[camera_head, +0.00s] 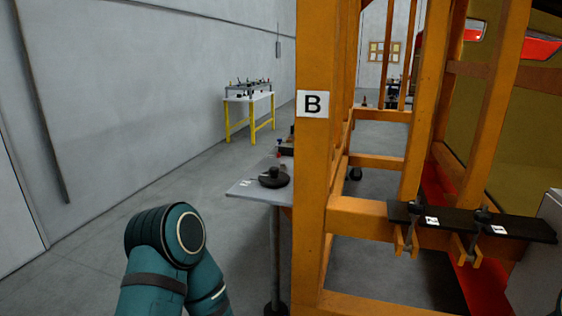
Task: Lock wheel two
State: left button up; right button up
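A black bar (460,219) is mounted on the orange frame at the right. Small white labels sit beside the knobs, one by the left knob (432,221) and one by the right knob (499,230). The labels are too small to read, so I cannot tell which is wheel two or whether either is locked. A teal link of my arm shows at the lower left, well apart from the bar. Neither gripper is in view.
An orange frame post (313,190) with a "B" sign (313,104) stands in the middle. A grey table (247,188) beside it holds a black round object (273,178). A yellow-legged table (249,98) stands farther back. Grey floor is free at left.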

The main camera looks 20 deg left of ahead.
aim_at(282, 164)
jog(key=i+j+z, duration=0.2)
jog(key=j+z, duration=0.15)
jog(key=j, duration=0.75)
jog(key=i+j+z, duration=0.1)
jog(key=j+z, duration=0.2)
jog(key=j, duration=0.75)
jog(key=j+z, duration=0.35)
jog(key=j, duration=0.75)
jog(key=k, duration=0.05)
